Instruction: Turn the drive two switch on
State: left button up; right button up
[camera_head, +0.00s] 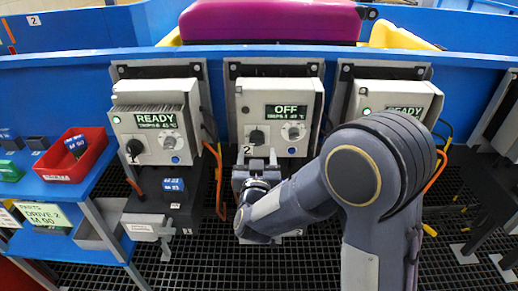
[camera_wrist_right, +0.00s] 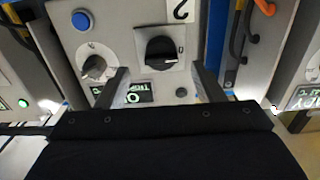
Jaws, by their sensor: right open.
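The drive two box (camera_head: 312,97) is light grey, hangs in the middle of the blue conveyor side, and its screen (camera_head: 289,111) reads OFF. Its black rotary switch (camera_head: 257,137) is at the lower left of the box, above a "2" label. In the right wrist view the switch (camera_wrist_right: 160,53) is upright-faced with a pale mark on its knob. My right gripper (camera_head: 260,156) is open just below the switch. Its two fingers (camera_wrist_right: 160,78) stand apart either side of the switch's line, and I cannot tell any contact. My left gripper is not in view.
Beside the switch are a grey-white knob (camera_wrist_right: 95,67) and a blue button (camera_wrist_right: 81,20). Similar boxes reading READY stand left (camera_head: 155,118) and right (camera_head: 405,109). Orange cables (camera_head: 219,180) hang between boxes. A red bin (camera_head: 75,158) is on the blue shelf at left.

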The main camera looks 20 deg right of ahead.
aim_at(257, 145)
jog(key=x, duration=0.5)
jog(key=c, duration=1)
